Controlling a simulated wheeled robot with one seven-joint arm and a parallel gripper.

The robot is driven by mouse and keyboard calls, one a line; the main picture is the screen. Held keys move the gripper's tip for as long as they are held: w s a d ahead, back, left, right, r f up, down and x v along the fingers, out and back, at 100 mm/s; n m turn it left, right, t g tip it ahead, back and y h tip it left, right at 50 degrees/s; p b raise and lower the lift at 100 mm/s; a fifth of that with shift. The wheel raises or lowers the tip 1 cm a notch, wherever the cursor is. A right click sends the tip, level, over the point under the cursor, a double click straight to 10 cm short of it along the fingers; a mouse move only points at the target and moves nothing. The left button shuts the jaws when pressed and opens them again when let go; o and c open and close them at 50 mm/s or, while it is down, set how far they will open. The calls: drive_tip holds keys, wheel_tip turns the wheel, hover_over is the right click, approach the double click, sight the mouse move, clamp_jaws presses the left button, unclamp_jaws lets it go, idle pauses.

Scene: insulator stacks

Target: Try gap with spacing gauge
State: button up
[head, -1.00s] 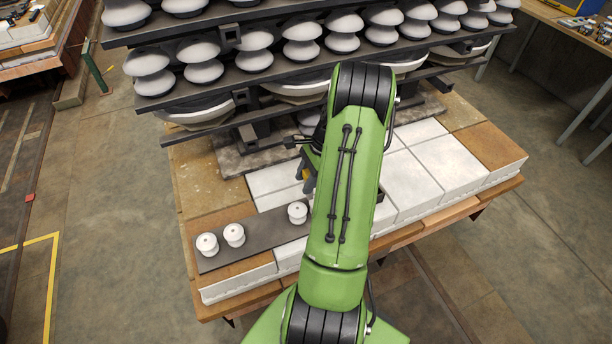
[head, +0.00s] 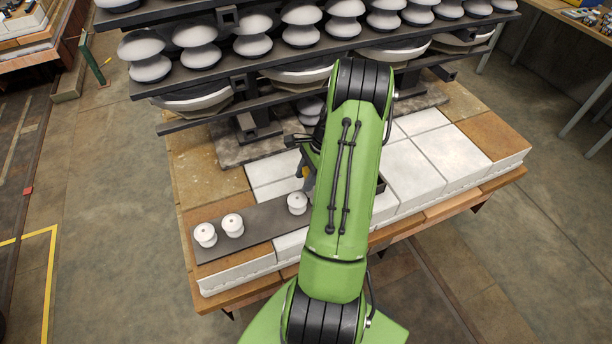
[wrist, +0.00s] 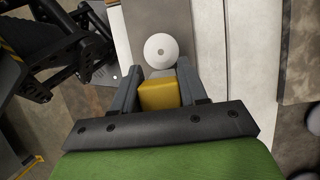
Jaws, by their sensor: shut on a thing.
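My gripper (wrist: 158,78) is shut on a yellow block, which seems to be the spacing gauge (wrist: 159,94). Any part of the gauge beyond the block is hard to make out. A round white insulator (wrist: 161,51) is just ahead of the fingertips in the wrist view; I cannot tell whether the gauge touches it. In the head view, three white insulators stand upright on a dark strip (head: 262,220): two close together at the left (head: 205,235) (head: 232,225), and one apart at the right (head: 297,203), beside my arm. My arm hides most of the gripper and the strip's right end there.
The strip lies on a bench topped with white and brown slabs (head: 415,172). Behind it stands a dark rack (head: 190,85) with rows of large grey-white insulators, overhanging the bench's back. The white slabs right of my arm are clear. A side table (head: 570,25) is at upper right.

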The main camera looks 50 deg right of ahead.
drive_tip(key=shift+f+b, duration=0.4)
drive_tip(key=shift+f, duration=0.35)
idle(0.9)
drive_tip(key=shift+r+p, duration=4.05)
drive_tip(key=shift+r, duration=0.6)
drive_tip(key=shift+f, duration=0.15)
